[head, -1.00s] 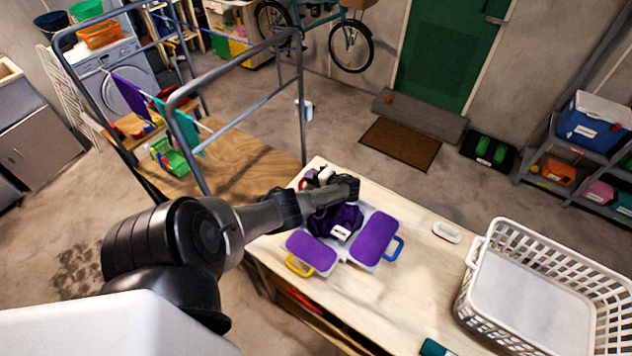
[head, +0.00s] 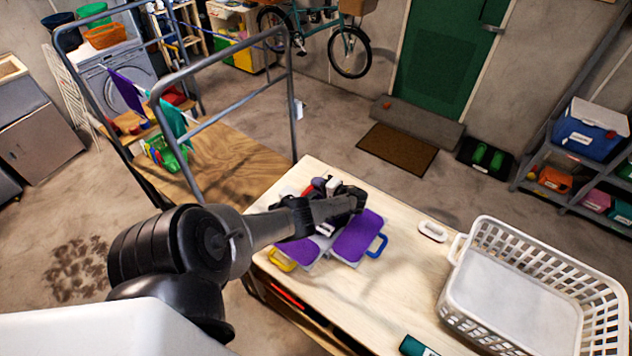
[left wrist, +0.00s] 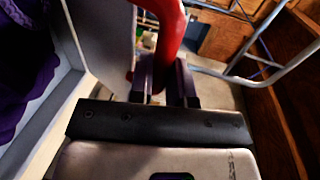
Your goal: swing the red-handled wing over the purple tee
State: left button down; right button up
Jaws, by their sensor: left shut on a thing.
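The folding board lies on the pale workbench. Its blue-handled wing (head: 376,246) and yellow-handled wing (head: 281,260) lie flat, with purple patches on top. My left gripper (left wrist: 165,80) is shut on the red handle (left wrist: 170,25) in the left wrist view; in the head view, the gripper (head: 330,188) is over the board's far side. A grey panel edge (left wrist: 105,45) stands beside the handle and appears tilted. Purple cloth of the tee (left wrist: 22,70) shows at left in that view. In the head view, my arm hides most of the board's middle. My right gripper is out of view.
A white laundry basket (head: 448,300) stands on the bench at right. A small white oval object (head: 433,231) and a dark green item (head: 415,346) lie nearby. A grey metal frame (head: 294,120) rises behind the bench's left end. Bare bench lies between board and basket.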

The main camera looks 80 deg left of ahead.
pick_arm(q)
jog(key=shift+s+d+f, duration=0.2)
jog(key=shift+s+f, duration=0.2)
jog(key=shift+f, duration=0.3)
jog(key=c, duration=1.4)
grip_release()
jog(key=shift+s, duration=0.1)
jog(key=shift+o, duration=0.3)
jog(key=shift+s, duration=0.15)
jog(key=v, duration=1.4)
jog(key=shift+w+r+b, duration=0.25)
jog(key=shift+b, duration=0.15)
jog(key=shift+a, duration=0.15)
